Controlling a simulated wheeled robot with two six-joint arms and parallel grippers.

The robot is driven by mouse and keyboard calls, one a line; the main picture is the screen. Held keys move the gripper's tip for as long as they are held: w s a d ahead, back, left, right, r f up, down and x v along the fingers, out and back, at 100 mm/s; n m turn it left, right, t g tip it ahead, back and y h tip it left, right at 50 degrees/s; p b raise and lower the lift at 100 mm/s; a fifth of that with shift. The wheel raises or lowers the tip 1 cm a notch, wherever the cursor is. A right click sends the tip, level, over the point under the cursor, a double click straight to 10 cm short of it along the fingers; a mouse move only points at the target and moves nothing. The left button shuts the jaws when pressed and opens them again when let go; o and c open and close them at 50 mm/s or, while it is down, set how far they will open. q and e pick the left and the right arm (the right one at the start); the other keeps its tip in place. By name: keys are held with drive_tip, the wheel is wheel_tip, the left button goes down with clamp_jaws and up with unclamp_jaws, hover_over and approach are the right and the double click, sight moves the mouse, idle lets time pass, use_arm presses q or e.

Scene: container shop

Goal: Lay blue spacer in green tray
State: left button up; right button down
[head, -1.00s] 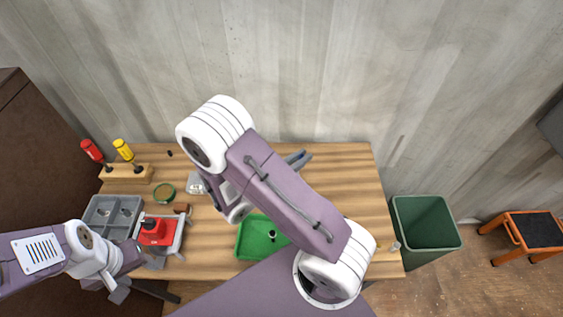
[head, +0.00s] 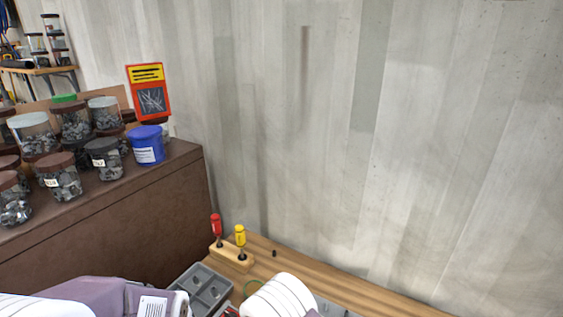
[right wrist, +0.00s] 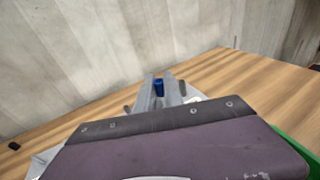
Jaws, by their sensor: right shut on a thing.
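In the right wrist view my right gripper (right wrist: 159,80) is shut on the blue spacer (right wrist: 158,88), which shows between its two grey fingers. The fingers hide part of the spacer, and the wooden bench lies beyond them. A strip of the green tray (right wrist: 299,150) shows at the lower right edge of that view, mostly hidden behind my own arm. The spacer is apart from the tray. The head view shows neither the spacer, the tray nor either gripper; only parts of my arms show along its bottom edge.
In the head view, a grey compartment tray (head: 207,287) and a wooden block (head: 232,257) with red- and yellow-handled tools are on the bench (head: 372,296). A brown cabinet (head: 110,222) at the left carries several jars and a blue tub (head: 146,146). A wall stands behind the bench.

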drive_tip(key=shift+n+t, duration=0.4)
drive_tip(key=shift+t, duration=0.2)
drive_tip(key=a+f, duration=0.1)
drive_tip(key=w+a+f, duration=0.1)
drive_tip(key=a, duration=0.1)
drive_tip(key=shift+f, duration=0.35)
drive_tip(key=shift+w+y, duration=0.15)
drive_tip(key=shift+y, duration=0.15)
drive_tip(key=shift+d, duration=0.1)
drive_tip(key=s+d+r+m+g+h, duration=0.1)
drive_tip(key=s+d+r+m+g, duration=0.1)
drive_tip(key=d+r, duration=0.3)
drive_tip(key=s+d+r+m+g+h, duration=0.2)
drive_tip(key=s+d+r+m+g, duration=0.1)
drive_tip(key=d, duration=0.6)
wheel_tip(320, 180, up, 2)
drive_tip(key=shift+g, duration=0.9)
